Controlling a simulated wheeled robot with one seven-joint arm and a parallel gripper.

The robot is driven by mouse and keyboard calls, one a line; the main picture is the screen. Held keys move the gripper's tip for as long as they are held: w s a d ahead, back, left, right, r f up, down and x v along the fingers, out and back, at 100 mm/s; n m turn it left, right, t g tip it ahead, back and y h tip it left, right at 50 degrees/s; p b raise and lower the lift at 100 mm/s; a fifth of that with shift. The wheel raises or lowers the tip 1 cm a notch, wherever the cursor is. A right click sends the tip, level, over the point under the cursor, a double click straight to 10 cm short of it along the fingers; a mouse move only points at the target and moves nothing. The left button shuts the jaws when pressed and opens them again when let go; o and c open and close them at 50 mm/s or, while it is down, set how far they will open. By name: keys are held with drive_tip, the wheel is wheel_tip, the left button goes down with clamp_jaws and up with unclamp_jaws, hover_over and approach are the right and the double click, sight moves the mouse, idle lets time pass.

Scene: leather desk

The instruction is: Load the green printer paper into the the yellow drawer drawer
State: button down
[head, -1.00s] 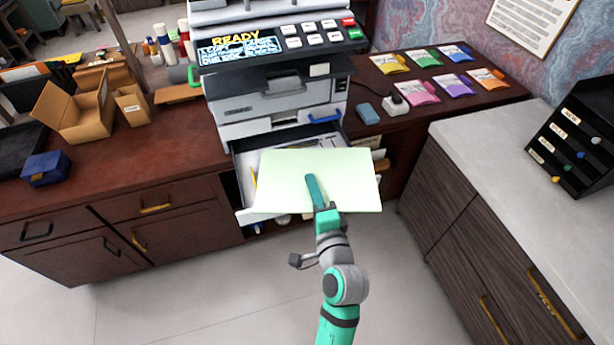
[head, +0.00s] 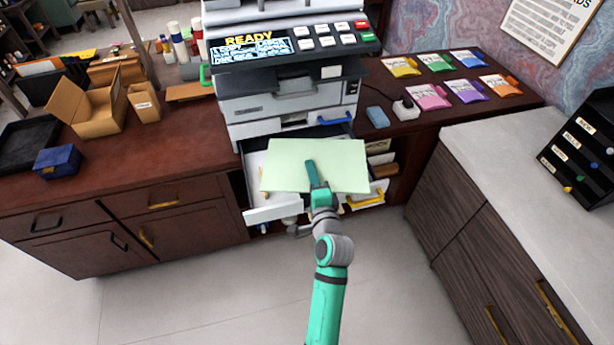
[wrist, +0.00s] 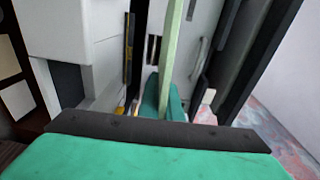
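The pale green printer paper (head: 290,160) is a flat stack or thick sheet, held over the open drawer below the printer. My gripper (head: 316,175) is shut on its near edge, one finger showing on top. In the wrist view the paper (wrist: 173,45) appears edge-on between the fingers (wrist: 163,100). The open drawer has a pale front (head: 272,213) with a yellow handle (head: 368,202) at the right; the paper hides much of its inside. I cannot tell whether the paper touches the drawer.
The printer (head: 285,95) stands directly behind the paper, with a blue-handled tray (head: 335,119) above the open drawer. A grey-topped cabinet (head: 490,150) stands at right. Colored packets (head: 465,90) lie on the desk, and an open cardboard box (head: 95,105) stands at left.

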drive_tip(key=w+f, duration=0.1)
drive_tip(key=f, duration=0.1)
drive_tip(key=w+f, duration=0.1)
drive_tip(key=f, duration=0.1)
drive_tip(key=w+a+f, duration=0.1)
drive_tip(key=f, duration=0.1)
drive_tip(key=shift+w, duration=0.1)
drive_tip(key=shift+a+f, duration=0.1)
drive_tip(key=shift+f, duration=0.3)
drive_tip(key=shift+f, duration=0.15)
drive_tip(key=c, duration=2)
unclamp_jaws()
drive_tip(key=shift+f, duration=0.1)
